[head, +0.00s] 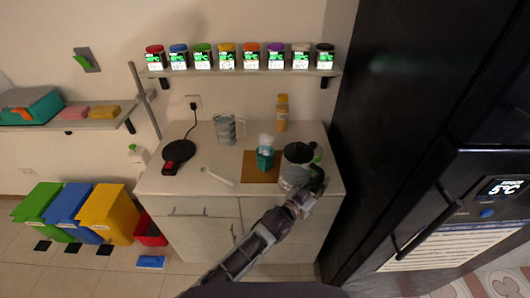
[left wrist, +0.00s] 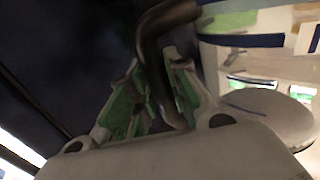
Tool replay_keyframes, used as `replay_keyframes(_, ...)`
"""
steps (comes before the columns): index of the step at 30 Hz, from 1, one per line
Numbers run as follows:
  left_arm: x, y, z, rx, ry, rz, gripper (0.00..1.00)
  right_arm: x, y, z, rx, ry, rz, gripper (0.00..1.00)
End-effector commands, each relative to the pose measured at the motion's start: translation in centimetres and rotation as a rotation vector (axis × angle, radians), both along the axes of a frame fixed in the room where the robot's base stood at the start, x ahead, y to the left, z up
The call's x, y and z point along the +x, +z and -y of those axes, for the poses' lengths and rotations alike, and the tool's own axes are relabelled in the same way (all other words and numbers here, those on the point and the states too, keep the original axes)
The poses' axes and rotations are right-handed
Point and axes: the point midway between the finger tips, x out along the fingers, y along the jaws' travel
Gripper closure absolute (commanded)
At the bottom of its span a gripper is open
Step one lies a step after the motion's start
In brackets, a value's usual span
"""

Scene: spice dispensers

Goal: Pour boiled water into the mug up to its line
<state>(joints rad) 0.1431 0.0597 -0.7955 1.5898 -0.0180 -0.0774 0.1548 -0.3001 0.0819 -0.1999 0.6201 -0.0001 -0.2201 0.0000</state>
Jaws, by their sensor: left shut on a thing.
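My left gripper (head: 316,182) is shut on the dark curved handle of the kettle (head: 293,175), at the right of the counter. The handle (left wrist: 150,50) passes between the green-padded fingers in the left wrist view. The kettle has a pale body and a black lid (head: 298,152). I cannot tell whether it touches the counter. The teal mug (head: 265,160) stands upright just left of the kettle, on a brown mat (head: 250,175). A white puff like steam hangs over the mug. Its line and water level are too small to read. My right gripper is not in view.
The black kettle base (head: 178,153) is at the counter's left, near a pale spoon (head: 217,177). A clear jug (head: 226,130) and a yellow bottle (head: 282,113) stand at the back. A shelf (head: 240,72) holds several spice jars. A tall dark fridge (head: 400,130) bounds the right.

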Motion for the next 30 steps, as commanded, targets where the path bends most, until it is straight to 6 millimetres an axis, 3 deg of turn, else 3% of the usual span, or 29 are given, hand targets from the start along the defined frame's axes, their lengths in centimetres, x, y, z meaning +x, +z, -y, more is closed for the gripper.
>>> replay_keyframes(10,0.1,1.0,0.0,-0.004,0.0,0.007,1.0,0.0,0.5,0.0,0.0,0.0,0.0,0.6)
replay_keyframes(30,0.1,4.7,0.0,-0.004,0.0,0.007,1.0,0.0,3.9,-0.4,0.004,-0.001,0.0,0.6)
